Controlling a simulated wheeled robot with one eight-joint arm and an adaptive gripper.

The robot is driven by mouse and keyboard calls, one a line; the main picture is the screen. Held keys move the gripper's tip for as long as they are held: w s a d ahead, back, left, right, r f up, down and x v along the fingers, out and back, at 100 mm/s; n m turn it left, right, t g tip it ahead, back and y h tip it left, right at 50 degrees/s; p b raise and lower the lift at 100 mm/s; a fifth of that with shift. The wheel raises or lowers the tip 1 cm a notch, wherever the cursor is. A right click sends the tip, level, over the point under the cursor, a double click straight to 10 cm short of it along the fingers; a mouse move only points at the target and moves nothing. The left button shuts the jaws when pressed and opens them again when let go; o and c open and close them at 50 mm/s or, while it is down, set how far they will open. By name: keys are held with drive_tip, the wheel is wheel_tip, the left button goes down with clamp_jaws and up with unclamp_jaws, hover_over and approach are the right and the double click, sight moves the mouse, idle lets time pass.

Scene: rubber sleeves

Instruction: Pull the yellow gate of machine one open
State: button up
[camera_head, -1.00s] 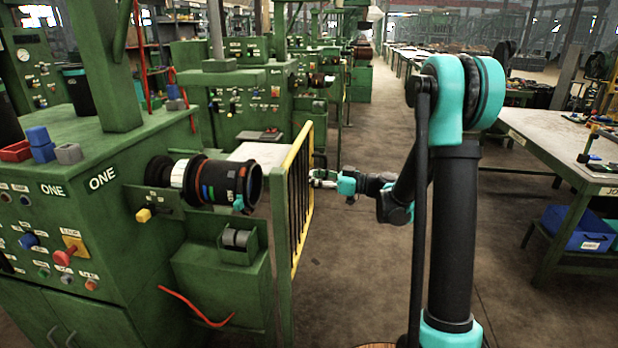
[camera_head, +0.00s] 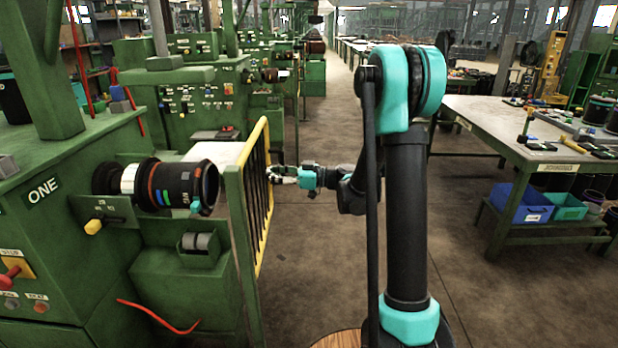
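Machine one (camera_head: 75,240) is the green machine at the left, marked ONE. Its yellow gate (camera_head: 262,255) is a yellow frame with dark bars. The gate stands upright beside a green post (camera_head: 240,250), to the right of the black cylinder (camera_head: 185,187). My gripper (camera_head: 272,175) is at the gate's far, upper part, on its right side. It is small in this view, and I cannot tell whether its fingers touch or hold the gate. The gate's handle is not clearly visible.
A worktable (camera_head: 500,130) stands at the right, with a blue bin (camera_head: 522,203) and a teal bin (camera_head: 567,206) on its lower shelf. The floor (camera_head: 300,270) between machine and table is clear. A red cable (camera_head: 158,317) hangs low on the machine.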

drive_tip(key=s+v, duration=0.1)
drive_tip(key=v, duration=1.8)
drive_tip(key=shift+a, duration=0.15)
idle(1.1)
drive_tip(key=shift+r, duration=0.1)
drive_tip(key=v, duration=1.2)
drive_tip(key=shift+s, duration=0.1)
